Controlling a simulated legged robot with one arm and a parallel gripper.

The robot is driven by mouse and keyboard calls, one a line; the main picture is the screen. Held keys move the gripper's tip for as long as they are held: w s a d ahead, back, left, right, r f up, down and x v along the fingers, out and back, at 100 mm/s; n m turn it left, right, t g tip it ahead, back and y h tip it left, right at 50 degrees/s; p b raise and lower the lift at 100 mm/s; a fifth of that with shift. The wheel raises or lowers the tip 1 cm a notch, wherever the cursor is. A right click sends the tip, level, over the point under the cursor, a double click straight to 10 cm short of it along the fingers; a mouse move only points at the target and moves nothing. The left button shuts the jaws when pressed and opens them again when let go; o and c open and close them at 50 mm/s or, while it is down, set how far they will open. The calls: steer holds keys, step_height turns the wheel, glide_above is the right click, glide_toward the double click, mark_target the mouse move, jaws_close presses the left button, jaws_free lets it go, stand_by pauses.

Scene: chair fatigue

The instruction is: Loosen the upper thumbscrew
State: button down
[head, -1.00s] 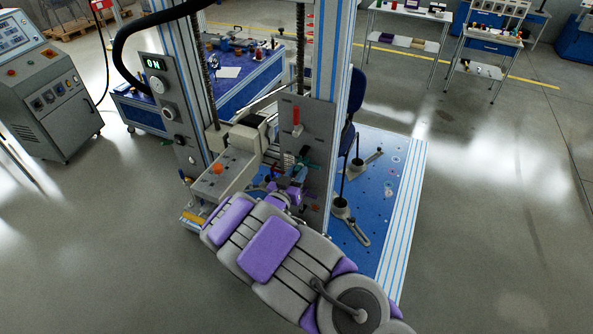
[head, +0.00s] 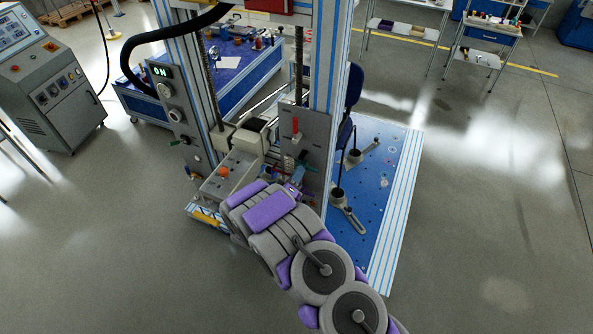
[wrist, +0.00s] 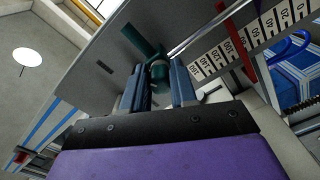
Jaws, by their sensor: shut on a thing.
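A green T-shaped thumbscrew (wrist: 158,72) sits on the grey plate, and its crossbar points to the upper left in the wrist view. My gripper (wrist: 162,80) has its two blue fingers on either side of the thumbscrew's body and is shut on it. In the head view, my gripper (head: 294,186) is at the lower part of the upright grey plate (head: 317,128); my arm partly hides its fingertips. The green handle (head: 303,160) shows just above it. I cannot tell from the pictures whether this is the upper thumbscrew.
A red handle (head: 296,126) is higher on the plate. A ruler scale (wrist: 245,48) and a metal rod lie close to the right of my fingers. A grey block with an orange button (head: 224,172) is to the left.

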steer(key=n, duration=0.1)
steer(key=n+p, duration=0.1)
steer(key=n, duration=0.1)
steer(key=shift+a+r, duration=0.15)
steer(key=shift+r, duration=0.05)
steer(key=n+p, duration=0.1)
steer(key=n, duration=0.2)
steer(key=shift+n, duration=0.3)
steer(key=n+p, duration=0.1)
steer(key=n, duration=0.5)
steer(key=shift+p, duration=0.3)
steer(key=c, duration=0.9)
jaws_free()
steer(key=shift+a+f, duration=0.1)
steer(key=shift+a, duration=0.05)
